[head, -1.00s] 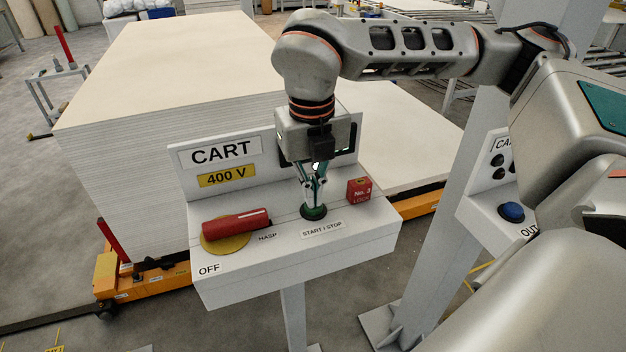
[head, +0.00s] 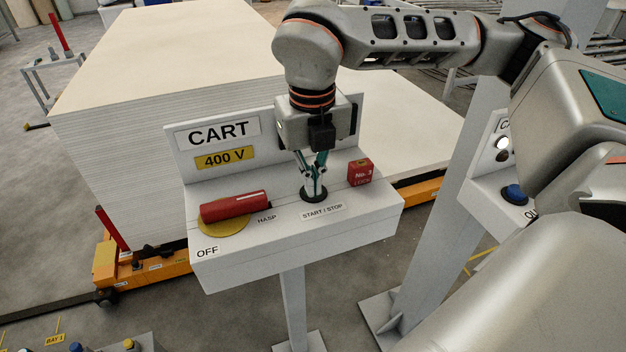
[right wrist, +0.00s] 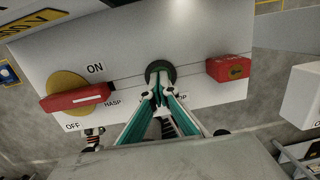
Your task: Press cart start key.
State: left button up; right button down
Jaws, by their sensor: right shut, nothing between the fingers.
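The start/stop key (head: 314,196) is a round button in a dark collar on the sloped top of the white cart panel (head: 330,240), above the START / STOP label. It also shows in the right wrist view (right wrist: 160,68), partly hidden by my fingertips. My right gripper (head: 315,188) points down, shut and empty, with its tips at the key and seemingly touching it. It also shows from behind in the right wrist view (right wrist: 158,88). My left gripper is not in view.
A red handle (head: 232,207) on a yellow disc is left of the key; a red No. 3 lock block (head: 360,173) is right. A stack of white boards (head: 170,60) stands behind. A grey post carries another panel with a blue button (head: 515,194).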

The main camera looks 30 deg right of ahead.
jog(key=r+p, duration=0.1)
jog(key=r, duration=0.1)
jog(key=r+p, duration=0.1)
jog(key=r, duration=0.1)
jog(key=shift+a+p, duration=0.2)
jog(key=shift+p, duration=0.2)
notch_tip(320, 180, up, 10)
jog(key=shift+s+a, duration=0.25)
jog(key=shift+s, duration=0.2)
dwell(0.8)
